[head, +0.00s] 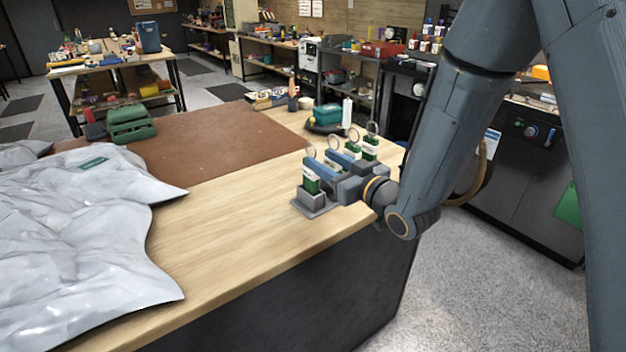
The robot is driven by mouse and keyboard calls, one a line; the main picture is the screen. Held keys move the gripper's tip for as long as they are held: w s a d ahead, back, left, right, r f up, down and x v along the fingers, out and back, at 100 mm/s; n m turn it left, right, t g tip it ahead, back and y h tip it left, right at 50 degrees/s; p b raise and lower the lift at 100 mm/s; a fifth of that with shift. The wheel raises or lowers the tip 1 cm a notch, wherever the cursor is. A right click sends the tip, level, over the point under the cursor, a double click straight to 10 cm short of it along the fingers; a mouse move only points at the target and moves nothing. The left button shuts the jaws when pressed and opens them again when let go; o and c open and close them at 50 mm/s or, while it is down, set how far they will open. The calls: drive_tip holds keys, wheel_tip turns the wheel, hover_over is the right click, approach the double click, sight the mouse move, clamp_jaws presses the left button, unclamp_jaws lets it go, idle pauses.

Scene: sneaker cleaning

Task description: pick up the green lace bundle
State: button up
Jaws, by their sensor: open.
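Several small upright bundles with green and white bands and ring tops stand in a row near the table's right end. The nearest green bundle (311,184) rises from a grey block holder with a flat base plate (315,211). Two more green-banded ones stand farther back, one (352,149) beside another (371,144). My gripper (318,170) is open, low over the table and pointing left, with its fingers close to the nearest bundle. I cannot tell whether that bundle is between the fingers or touching them. My gripper and wrist hide part of the row.
A crumpled silvery sheet (70,240) covers the table's left side. A teal box (327,115) and a white bottle (347,112) stand beyond the row. The wooden tabletop (225,235) is clear in front.

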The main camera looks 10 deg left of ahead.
sight(302, 162)
drive_tip(key=shift+y, duration=0.4)
drive_tip(key=w+a+f, duration=0.1)
drive_tip(key=a, duration=0.1)
drive_tip(key=w+a+f, duration=0.2)
drive_tip(key=w+a+f+b, duration=0.1)
drive_tip(key=w+a, duration=0.1)
drive_tip(key=a, duration=0.1)
drive_tip(key=shift+f, duration=0.15)
drive_tip(key=shift+w+a+f, duration=0.1)
drive_tip(key=shift+w+a, duration=0.2)
clamp_jaws()
